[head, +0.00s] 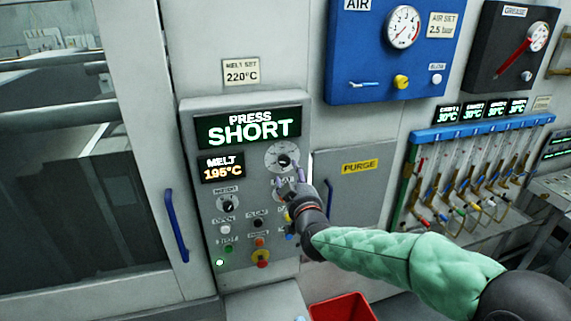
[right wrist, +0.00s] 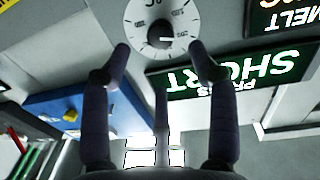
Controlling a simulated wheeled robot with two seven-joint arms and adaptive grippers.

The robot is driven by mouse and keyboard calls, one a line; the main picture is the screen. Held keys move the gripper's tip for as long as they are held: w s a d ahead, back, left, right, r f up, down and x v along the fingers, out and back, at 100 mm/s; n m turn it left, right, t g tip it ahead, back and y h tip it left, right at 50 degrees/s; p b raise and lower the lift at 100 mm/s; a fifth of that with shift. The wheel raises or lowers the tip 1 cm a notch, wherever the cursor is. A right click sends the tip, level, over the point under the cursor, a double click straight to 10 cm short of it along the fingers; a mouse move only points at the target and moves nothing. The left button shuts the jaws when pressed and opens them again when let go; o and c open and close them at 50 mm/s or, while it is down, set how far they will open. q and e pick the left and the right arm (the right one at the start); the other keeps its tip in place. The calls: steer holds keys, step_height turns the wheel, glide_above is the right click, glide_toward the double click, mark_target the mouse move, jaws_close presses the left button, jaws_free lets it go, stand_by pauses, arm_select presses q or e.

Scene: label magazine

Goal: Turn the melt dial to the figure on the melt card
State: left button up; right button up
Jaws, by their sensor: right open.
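The melt dial (head: 283,157) is a pale round plate with a dark knob on the grey control panel. It also shows in the right wrist view (right wrist: 180,20), where the picture is upside down. The melt card (head: 241,73) above the panel reads MELT SET 220°C. The melt display (head: 222,169) reads 195°C. My right gripper (head: 288,182) is just below the dial in the head view. In the right wrist view its open fingers (right wrist: 160,48) stand to either side of the dark knob (right wrist: 161,36), with nothing between them. My left gripper is out of view.
The large display (head: 248,129) reads PRESS SHORT. Below the dial are another knob (head: 228,204), several buttons and a red-and-yellow stop button (head: 260,258). A blue door handle (head: 176,225) stands left of the panel. A red bin (head: 342,308) is below.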

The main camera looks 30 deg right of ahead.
mark_target(285, 163)
steer(key=x, duration=0.8)
steer(key=shift+p, duration=0.3)
steer(key=c, duration=1.1)
